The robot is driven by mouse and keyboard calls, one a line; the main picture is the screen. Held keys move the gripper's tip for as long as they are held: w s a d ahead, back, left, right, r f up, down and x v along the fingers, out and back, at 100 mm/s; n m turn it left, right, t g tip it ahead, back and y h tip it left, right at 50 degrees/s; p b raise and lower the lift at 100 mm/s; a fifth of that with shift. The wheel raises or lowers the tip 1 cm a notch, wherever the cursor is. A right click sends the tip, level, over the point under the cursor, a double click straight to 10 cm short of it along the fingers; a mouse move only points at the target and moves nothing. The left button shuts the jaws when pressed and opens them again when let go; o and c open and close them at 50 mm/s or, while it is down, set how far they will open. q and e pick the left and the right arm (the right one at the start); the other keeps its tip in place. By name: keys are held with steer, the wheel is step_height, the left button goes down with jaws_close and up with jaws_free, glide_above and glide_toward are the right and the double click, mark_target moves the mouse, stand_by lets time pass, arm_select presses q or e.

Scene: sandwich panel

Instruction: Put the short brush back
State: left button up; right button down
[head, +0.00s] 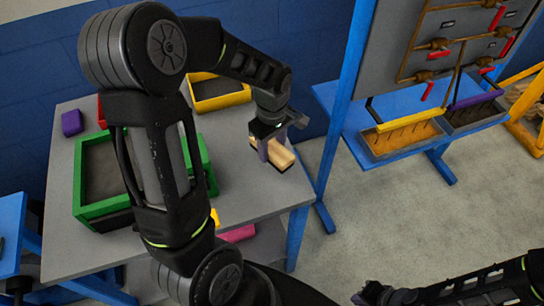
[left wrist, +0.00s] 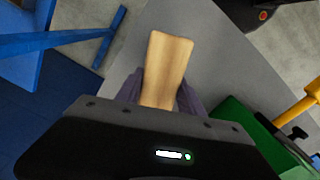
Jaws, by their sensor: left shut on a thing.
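A short brush with a pale wooden body (head: 283,155) is in my left gripper (head: 274,143), near the right edge of the grey table. The left fingers are shut on it from both sides. In the left wrist view the wooden brush (left wrist: 168,62) stands out between the purple-grey fingers (left wrist: 160,95). A dark strip shows along its lower edge in the head view. I cannot tell whether the brush touches the tabletop. My right gripper (head: 374,293) is low at the bottom right, small and dark, and its jaws are not clear.
The grey table (head: 240,195) carries a green crate (head: 90,203), a yellow crate (head: 222,97) and a purple block (head: 72,123). A blue-framed panel (head: 452,40) with pipes and red handles stands right, above a yellow-fronted tray (head: 405,138). The tabletop around the brush is clear.

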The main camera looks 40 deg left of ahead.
mark_target(272, 146)
arm_select(q)
steer(key=shift+f, duration=0.45)
steer(key=shift+f, duration=1.9)
steer(key=o, duration=1.2)
steer(key=shift+r, duration=0.15)
step_height(272, 146, up, 12)
steer(key=shift+f, duration=0.1)
